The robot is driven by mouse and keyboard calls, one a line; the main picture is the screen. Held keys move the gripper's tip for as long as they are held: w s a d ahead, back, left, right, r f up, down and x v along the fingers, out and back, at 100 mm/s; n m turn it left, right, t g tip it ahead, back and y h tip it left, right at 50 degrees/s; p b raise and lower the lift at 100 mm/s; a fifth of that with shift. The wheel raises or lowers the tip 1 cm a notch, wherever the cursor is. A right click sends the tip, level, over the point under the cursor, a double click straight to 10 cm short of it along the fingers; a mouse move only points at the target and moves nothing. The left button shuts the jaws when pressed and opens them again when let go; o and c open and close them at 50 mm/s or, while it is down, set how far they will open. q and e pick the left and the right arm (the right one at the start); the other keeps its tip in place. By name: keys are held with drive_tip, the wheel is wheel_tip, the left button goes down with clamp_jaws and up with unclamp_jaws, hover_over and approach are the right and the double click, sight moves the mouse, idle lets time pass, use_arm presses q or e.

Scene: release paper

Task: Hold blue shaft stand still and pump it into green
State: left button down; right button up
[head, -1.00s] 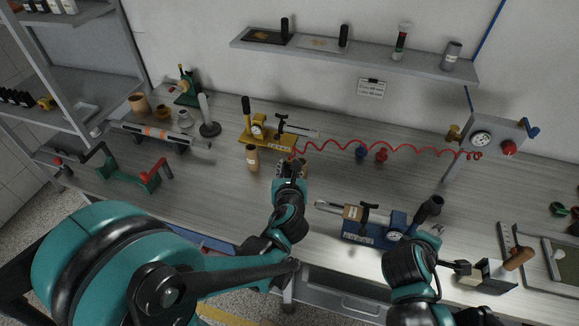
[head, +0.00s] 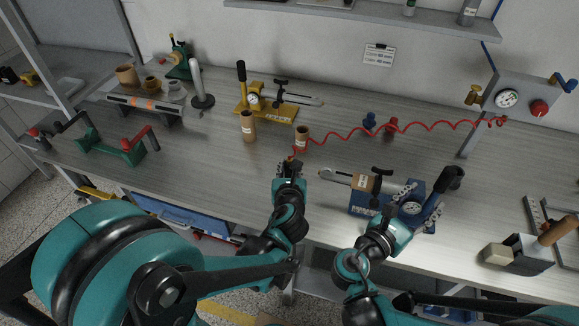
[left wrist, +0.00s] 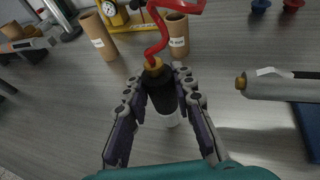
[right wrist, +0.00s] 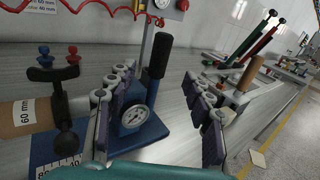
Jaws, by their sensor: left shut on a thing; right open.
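The blue shaft stand (head: 362,207) sits on the bench right of centre. It has a round gauge (right wrist: 135,117), a black lever handle (head: 449,183) and a clamp over a brown core on a metal shaft. My right gripper (head: 386,216) is open at its front side. In the right wrist view the gauge and handle show between its fingers; contact is unclear. My left gripper (head: 290,176) is shut on a black fitting (left wrist: 160,95) with a brass tip at the end of the red hose (head: 345,137), apart from the stand. The gauge reading is too small to tell.
A yellow stand (head: 265,107) and brown cores (head: 248,128) stand behind my left gripper. A grey panel (head: 518,88) with gauge and red knob is at the back right. A block with a wooden handle (head: 524,252) lies at right. The bench centre is fairly clear.

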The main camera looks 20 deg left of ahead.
sight(442, 182)
use_arm(q)
drive_tip(key=shift+r, duration=0.2)
use_arm(e)
drive_tip(key=x, duration=1.1)
drive_tip(key=shift+s, duration=0.1)
drive_tip(key=shift+c, duration=0.3)
clamp_jaws()
